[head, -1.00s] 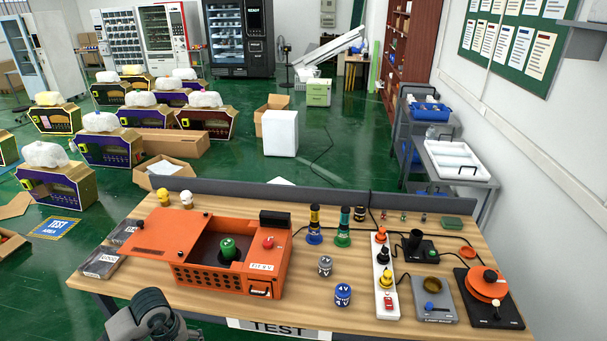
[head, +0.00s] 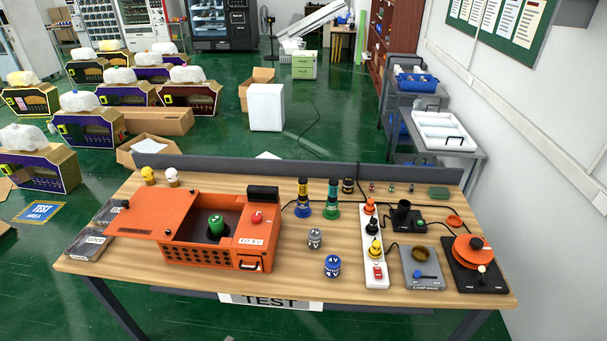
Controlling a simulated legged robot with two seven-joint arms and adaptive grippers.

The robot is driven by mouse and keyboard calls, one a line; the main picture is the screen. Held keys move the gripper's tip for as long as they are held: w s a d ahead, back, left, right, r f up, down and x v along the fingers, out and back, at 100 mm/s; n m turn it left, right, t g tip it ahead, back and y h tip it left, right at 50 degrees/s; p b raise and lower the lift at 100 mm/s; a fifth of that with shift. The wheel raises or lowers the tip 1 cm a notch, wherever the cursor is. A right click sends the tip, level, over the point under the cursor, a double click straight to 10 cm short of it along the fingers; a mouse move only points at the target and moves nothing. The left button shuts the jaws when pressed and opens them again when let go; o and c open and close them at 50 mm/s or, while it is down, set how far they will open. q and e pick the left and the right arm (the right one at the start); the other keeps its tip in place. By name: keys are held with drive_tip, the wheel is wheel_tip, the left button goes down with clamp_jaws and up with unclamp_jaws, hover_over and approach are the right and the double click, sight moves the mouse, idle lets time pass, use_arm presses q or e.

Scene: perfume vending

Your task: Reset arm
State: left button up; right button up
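Neither of my arms nor grippers shows in the head view now. The wooden test table (head: 200,282) stands in front of me. On it is an orange box (head: 215,255) with its flat lid panel slid or laid open to the left. A red button (head: 257,217) sits on the box's right part. A grey battery-like cylinder (head: 315,238) and a blue one (head: 332,265) stand to the right of the box.
A white power strip (head: 376,272), a grey device (head: 422,268) and an orange round device (head: 472,250) fill the table's right side. Yellow-blue (head: 303,198) and green (head: 332,200) bottles stand near the back divider. The front edge is clear.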

use_arm(q)
drive_tip(key=s+a+f+n+g+y, duration=0.3)
drive_tip(key=s+f+n+g+y, duration=0.2)
drive_tip(key=s+f+n, duration=1.05)
drive_tip(key=s+d+f+n+g, duration=0.1)
drive_tip(key=s+f, duration=0.3)
drive_tip(key=s, duration=0.5)
drive_tip(key=s+d+f+n+g+y, duration=0.1)
drive_tip(key=s+d+f+g, duration=0.1)
drive_tip(key=s, duration=0.8)
drive_tip(key=s+d+f+n+g, duration=0.1)
drive_tip(key=s+f+g, duration=0.3)
drive_tip(key=s, duration=0.6)
wheel_tip(320, 180, down, 2)
drive_tip(key=shift+d+n, duration=0.25)
drive_tip(key=shift+n, duration=0.2)
drive_tip(key=shift+w, duration=0.1)
